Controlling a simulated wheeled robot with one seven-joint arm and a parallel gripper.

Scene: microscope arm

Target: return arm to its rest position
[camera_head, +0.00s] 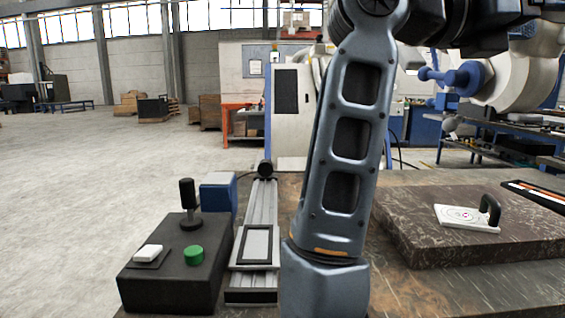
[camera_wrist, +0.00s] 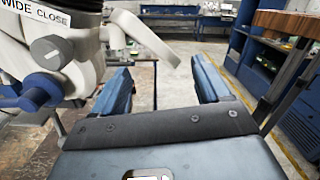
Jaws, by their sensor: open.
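The white microscope body (camera_head: 520,80) with its blue knob (camera_head: 458,78) is at the upper right of the head view, partly cut off and partly behind my arm's dark upper links. In the wrist view, its white body (camera_wrist: 85,50) fills the upper left, with a grey knob, a blue knob (camera_wrist: 42,88) and a "WIDE CLOSE" label. A pale curved arm (camera_wrist: 146,36) extends from it to the right, beyond the fingers. My gripper (camera_wrist: 165,80) is open, its two blue fingers apart with nothing between them. I cannot tell whether a finger touches the microscope.
A black control box (camera_head: 170,280) with a green button and a joystick stands at the lower left, beside a grey rail (camera_head: 260,220). A dark stone slab (camera_head: 450,240) at right bears a white plate with a black handle (camera_head: 490,208). Open floor lies at left.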

